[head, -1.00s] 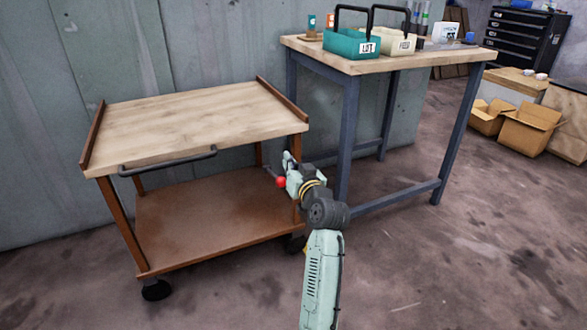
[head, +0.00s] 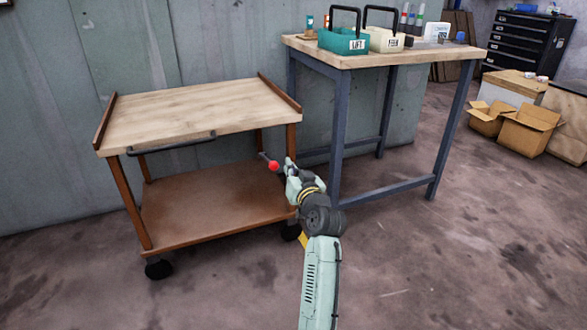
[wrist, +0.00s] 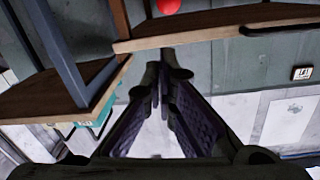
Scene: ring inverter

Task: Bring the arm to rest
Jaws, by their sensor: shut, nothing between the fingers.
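My arm (head: 322,270) reaches forward from the bottom of the head view, folded at a dark joint. My gripper (head: 288,165) is at its far end, in front of the right side of the wooden cart (head: 200,115). In the wrist view my gripper (wrist: 165,75) has its two dark fingers together at the tips, with nothing between them. A red ball (head: 273,165) on a short rod shows just left of the gripper. It also shows at the top of the wrist view (wrist: 168,5). I cannot tell how the rod is fixed.
A workbench (head: 345,62) with blue legs stands right of the cart, carrying a teal caddy (head: 343,42) and a cream caddy (head: 386,40). Open cardboard boxes (head: 530,130) and a black drawer cabinet (head: 525,42) stand at the right. The floor at front right is clear.

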